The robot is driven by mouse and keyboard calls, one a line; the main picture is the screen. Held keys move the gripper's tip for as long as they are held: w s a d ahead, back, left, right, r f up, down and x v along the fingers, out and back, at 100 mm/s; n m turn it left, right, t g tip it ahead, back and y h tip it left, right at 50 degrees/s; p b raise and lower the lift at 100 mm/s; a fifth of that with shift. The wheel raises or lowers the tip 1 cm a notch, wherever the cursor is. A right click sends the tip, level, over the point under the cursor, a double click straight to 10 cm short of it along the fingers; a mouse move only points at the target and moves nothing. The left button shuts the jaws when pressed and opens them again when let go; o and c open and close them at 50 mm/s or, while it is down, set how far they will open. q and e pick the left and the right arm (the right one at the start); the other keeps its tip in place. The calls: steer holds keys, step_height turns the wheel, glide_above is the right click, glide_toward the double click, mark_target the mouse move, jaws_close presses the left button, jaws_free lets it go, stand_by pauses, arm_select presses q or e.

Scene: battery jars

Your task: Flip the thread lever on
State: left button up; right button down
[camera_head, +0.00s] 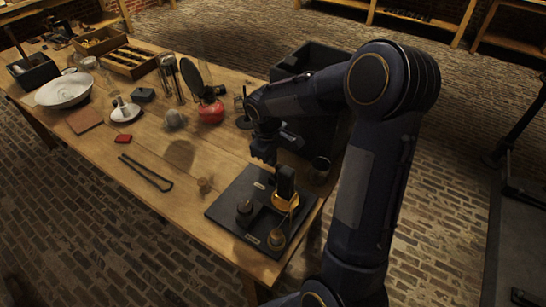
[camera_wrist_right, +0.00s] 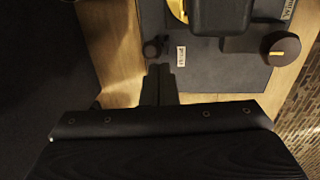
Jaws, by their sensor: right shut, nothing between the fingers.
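A dark board (camera_head: 228,214) lies at the near right corner of the table; it also shows in the wrist view (camera_wrist_right: 215,80). On it stand a black block (camera_head: 285,183) with a brass part (camera_head: 285,203), and dark round knobs (camera_head: 245,208) and (camera_head: 277,239). In the wrist view a small dark round fitting (camera_wrist_right: 153,47) sits beside a pale label (camera_wrist_right: 181,57), too small to read; I cannot tell for sure that it is the thread lever. My right gripper (camera_wrist_right: 160,72) is shut and empty, pointing at the board's edge just short of this fitting. My left gripper is out of view.
A large black bin (camera_head: 310,60) stands behind the board, close to my right arm. A red-based apparatus (camera_head: 211,112) stands farther back.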

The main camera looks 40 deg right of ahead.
steer(key=shift+d+f, duration=0.15)
steer(key=shift+f, duration=0.1)
steer(key=shift+s, duration=0.1)
